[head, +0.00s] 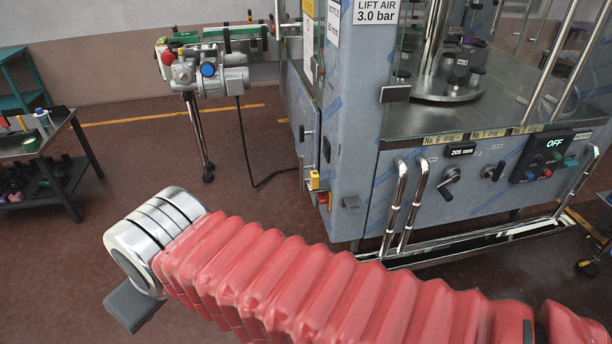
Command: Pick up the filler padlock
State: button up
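A small yellow block that looks like the padlock (314,180) is on the lower left corner of the filler (345,130), just above a small red and yellow part (324,199). It is too small to tell its shackle or how it is fastened. My arm, in a red bellows sleeve, reaches from the lower right to a silver wrist at the lower left. A dark grey piece below the wrist seems to be part of my gripper (135,305). Its fingers cannot be made out. It is well left of and nearer than the yellow block, apart from it.
The film-wrapped filler has a control panel (545,157), crank handles and a front rail (480,238). A conveyor with a motor (210,75) stands on a leg at its left, with a black cable hanging to the floor. A dark cart (45,150) is far left. Open floor lies between.

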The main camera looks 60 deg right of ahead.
aim_at(315, 177)
jog(key=z, duration=0.35)
jog(key=i, duration=0.7)
jog(key=z, duration=0.95)
jog(key=i, duration=0.65)
jog(key=z, duration=0.35)
